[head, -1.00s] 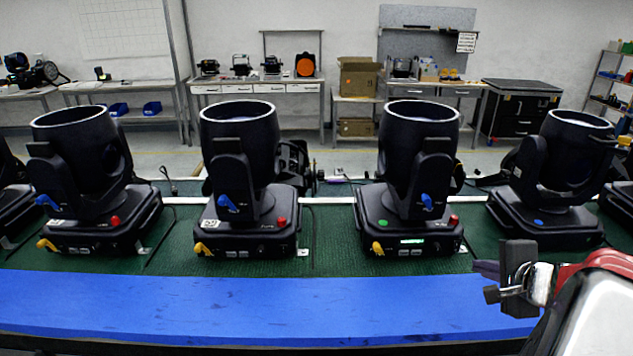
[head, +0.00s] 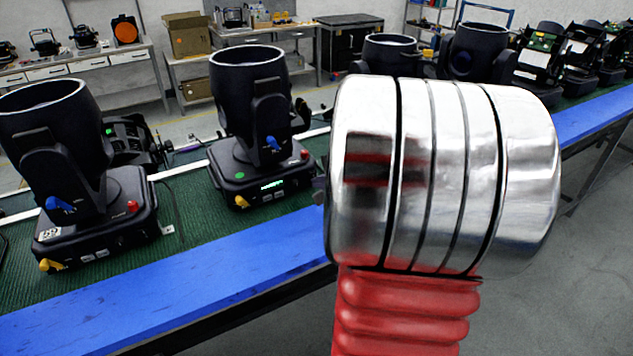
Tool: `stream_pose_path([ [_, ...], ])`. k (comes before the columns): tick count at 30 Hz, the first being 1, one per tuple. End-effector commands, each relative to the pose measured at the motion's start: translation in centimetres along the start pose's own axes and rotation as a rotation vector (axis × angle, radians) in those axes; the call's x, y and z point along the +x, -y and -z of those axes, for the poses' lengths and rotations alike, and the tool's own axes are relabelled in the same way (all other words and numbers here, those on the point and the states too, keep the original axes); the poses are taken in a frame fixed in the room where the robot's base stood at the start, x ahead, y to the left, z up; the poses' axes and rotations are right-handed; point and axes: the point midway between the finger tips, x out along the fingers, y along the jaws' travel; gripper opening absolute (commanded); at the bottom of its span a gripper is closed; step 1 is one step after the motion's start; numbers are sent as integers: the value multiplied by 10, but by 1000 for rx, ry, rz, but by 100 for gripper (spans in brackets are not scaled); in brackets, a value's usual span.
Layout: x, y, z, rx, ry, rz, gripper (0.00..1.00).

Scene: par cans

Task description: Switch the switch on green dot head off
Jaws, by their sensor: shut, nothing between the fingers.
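The green dot head (head: 250,95) stands upright on the green belt, left of centre in the head view. I cannot tell which of these is the switch. My gripper (head: 319,190) shows only as a small dark tip, just right of the head's base. It is shut and empty, mostly hidden behind my silver and red arm. I cannot tell whether it touches anything.
Another head (head: 50,150) with a white label stands to the left. More heads (head: 475,52) stand to the right, partly behind my arm. A blue rail (head: 200,293) runs along the belt's front edge. Grey floor (head: 600,250) is open at the right.

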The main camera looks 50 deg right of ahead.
Motion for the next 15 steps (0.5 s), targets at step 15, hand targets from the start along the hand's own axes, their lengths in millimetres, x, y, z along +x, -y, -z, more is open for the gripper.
stream_pose_path([
  [15, 12, -6, 0, 1, 1, -4, 0],
])
